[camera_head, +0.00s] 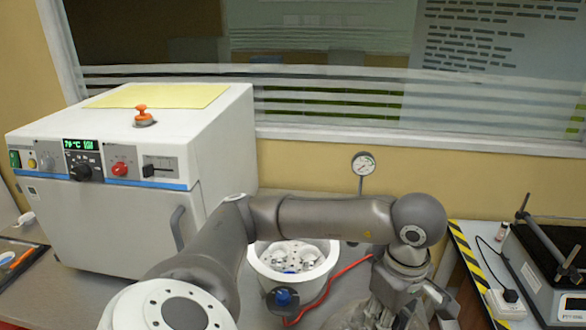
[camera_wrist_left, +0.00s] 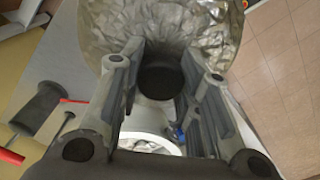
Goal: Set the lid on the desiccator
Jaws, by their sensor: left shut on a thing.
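The desiccator base (camera_head: 262,272) is a white round bowl on the bench. It is open at the top, with a perforated plate and several shiny dishes inside and a blue knob at its front. My left gripper (camera_head: 408,300) is to the right of the base and pointing down. It is shut on the dark knob (camera_wrist_left: 160,80) of the clear glass lid (camera_wrist_left: 205,30). The lid is partly visible at the bottom edge of the head view, apart from the base. Part of the white base (camera_wrist_left: 150,143) shows in the left wrist view. My right gripper is out of view.
A white oven (camera_head: 110,235) stands at the left. A pressure gauge (camera_head: 363,165) stands behind the base, and a red hose (camera_head: 330,285) runs beside it. A black-topped instrument (camera_head: 545,265) and striped tape (camera_head: 470,262) are at the right. My arm spans above the base.

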